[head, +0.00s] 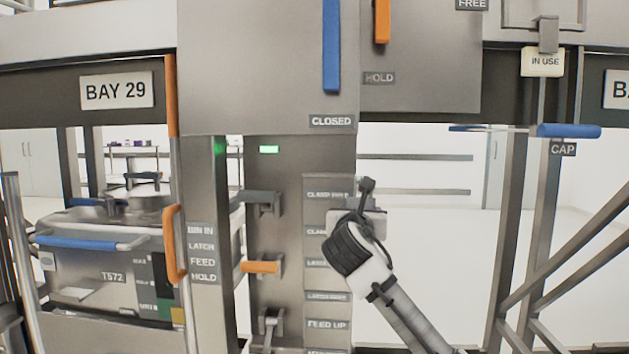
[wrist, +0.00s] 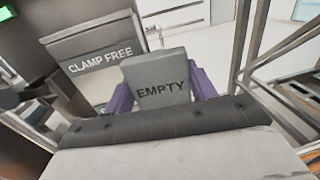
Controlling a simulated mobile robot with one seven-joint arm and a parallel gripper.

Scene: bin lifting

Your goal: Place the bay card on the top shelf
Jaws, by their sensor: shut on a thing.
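A grey card marked EMPTY (wrist: 168,72) stands between the purple fingers of my gripper (wrist: 162,92) in the wrist view. The gripper is shut on it, and the lettering faces the wrist camera. In the head view my gripper (head: 368,208) is in front of the labelled grey column, right of its middle; its fingers are mostly hidden by the wrist. Another card, marked IN USE (head: 543,62), hangs from a holder at the upper right. I cannot tell which surface is the top shelf.
The labelled column (head: 328,268) is close behind my gripper, with levers and an orange handle (head: 261,267) on its left. A CLAMP FREE plate (wrist: 98,58) is near the card. A bin marked T572 (head: 100,275) stands at left. Diagonal frame bars (head: 570,250) are at right.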

